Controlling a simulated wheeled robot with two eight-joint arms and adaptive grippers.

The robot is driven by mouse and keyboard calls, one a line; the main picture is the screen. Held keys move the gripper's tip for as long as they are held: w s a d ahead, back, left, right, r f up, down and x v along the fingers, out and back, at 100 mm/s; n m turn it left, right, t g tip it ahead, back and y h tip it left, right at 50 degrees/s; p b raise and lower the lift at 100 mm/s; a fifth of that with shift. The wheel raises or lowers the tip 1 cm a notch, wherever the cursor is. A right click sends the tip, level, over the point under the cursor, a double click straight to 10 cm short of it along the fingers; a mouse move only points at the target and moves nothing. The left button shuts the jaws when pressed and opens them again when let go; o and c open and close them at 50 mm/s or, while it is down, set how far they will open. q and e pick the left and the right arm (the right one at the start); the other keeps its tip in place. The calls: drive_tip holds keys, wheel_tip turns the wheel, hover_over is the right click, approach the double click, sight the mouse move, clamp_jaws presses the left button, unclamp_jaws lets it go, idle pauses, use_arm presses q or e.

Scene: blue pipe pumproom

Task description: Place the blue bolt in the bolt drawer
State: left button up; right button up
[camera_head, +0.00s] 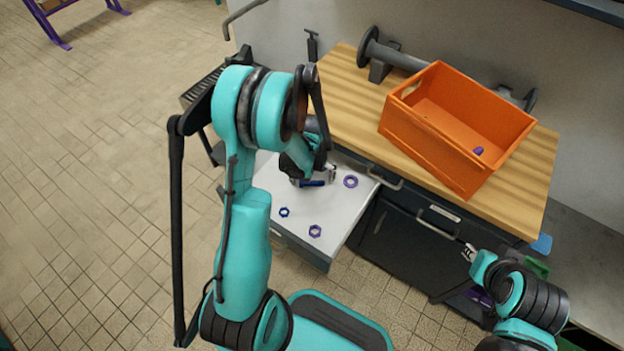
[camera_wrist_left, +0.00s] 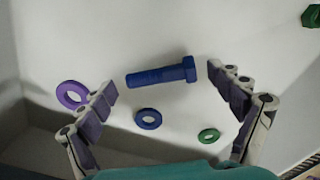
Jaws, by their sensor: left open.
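The blue bolt (camera_wrist_left: 160,74) is on the white floor of the open drawer (camera_head: 332,215), lying on its side with its hex head to the right in the left wrist view. It also shows as a dark blue bar (camera_head: 313,183) under my left gripper in the head view. My left gripper (camera_wrist_left: 163,85) is open, with one finger at each end of the bolt and a gap on both sides. In the head view my left gripper (camera_head: 316,177) is low over the drawer. My right gripper (camera_head: 468,252) is small, near the cabinet front; its jaws are unclear.
A purple washer (camera_wrist_left: 72,95), a blue washer (camera_wrist_left: 148,119), a green washer (camera_wrist_left: 209,135) and a green nut (camera_wrist_left: 312,16) lie around the bolt. An orange crate (camera_head: 425,135) with a purple piece (camera_head: 478,150) stands on the wooden worktop (camera_head: 345,105).

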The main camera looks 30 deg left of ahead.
use_arm(q)
wheel_tip(320, 180, up, 12)
drive_tip(key=p, duration=0.5)
wheel_tip(320, 180, up, 10)
drive_tip(key=r+m+t, duration=0.1)
drive_tip(key=m+t, duration=0.2)
hover_over(312, 182)
drive_tip(key=s+d, duration=0.4)
drive_tip(key=d, duration=0.1)
drive_tip(key=s+d+r+m+t, duration=0.3)
drive_tip(key=s+d+r+t, duration=0.1)
drive_tip(key=s, duration=0.4)
drive_tip(key=shift+d+r, duration=0.8)
drive_tip(key=shift+s, duration=0.1)
